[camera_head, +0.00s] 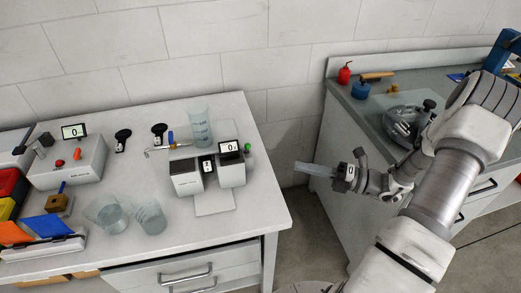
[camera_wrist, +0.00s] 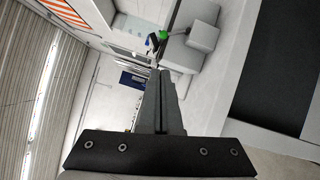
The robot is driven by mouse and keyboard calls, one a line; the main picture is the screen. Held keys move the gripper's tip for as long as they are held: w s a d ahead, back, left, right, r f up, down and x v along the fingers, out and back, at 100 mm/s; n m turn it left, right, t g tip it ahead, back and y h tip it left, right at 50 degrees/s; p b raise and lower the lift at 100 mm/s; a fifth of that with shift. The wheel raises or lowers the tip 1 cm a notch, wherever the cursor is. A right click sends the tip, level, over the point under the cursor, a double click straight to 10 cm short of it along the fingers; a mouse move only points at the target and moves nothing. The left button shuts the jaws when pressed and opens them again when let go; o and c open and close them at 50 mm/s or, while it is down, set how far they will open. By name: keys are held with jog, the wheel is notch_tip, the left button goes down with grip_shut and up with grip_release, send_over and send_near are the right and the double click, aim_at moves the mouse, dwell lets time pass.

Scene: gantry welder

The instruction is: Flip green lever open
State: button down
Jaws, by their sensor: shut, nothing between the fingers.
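The green lever (camera_head: 247,147) shows as a small green knob on the right side of a white two-block device (camera_head: 187,183) on the left table. In the wrist view the green knob (camera_wrist: 164,35) appears just beyond my fingertips, beside the grey-white device body. My gripper (camera_head: 302,166) hangs over the gap between the two tables, to the right of the knob and apart from it. In the wrist view my gripper (camera_wrist: 160,75) has its dark fingers together with nothing between them. The lever's arm and hinge are too small to make out.
A glass beaker (camera_head: 200,128) stands behind the device, with two more clear cups at the front. A small display (camera_head: 229,147) sits on the device. The right bench (camera_head: 345,115) holds a red bottle (camera_head: 345,72) and a metal machine (camera_head: 405,122). Open floor lies between the tables.

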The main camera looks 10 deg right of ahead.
aim_at(247, 148)
jog(key=shift+w+d+f+m+t, duration=0.25)
jog(key=shift+d+f+m+t, duration=0.25)
jog(key=shift+d+m+t, duration=0.45)
jog(key=shift+a, duration=0.2)
jog(key=x, duration=1.4)
jog(key=shift+f, duration=0.3)
jog(key=shift+r, duration=0.15)
jog(key=shift+w+r+m+g+h+p, duration=0.15)
jog(key=shift+m+g+h+p, duration=0.2)
jog(key=shift+p, duration=0.4)
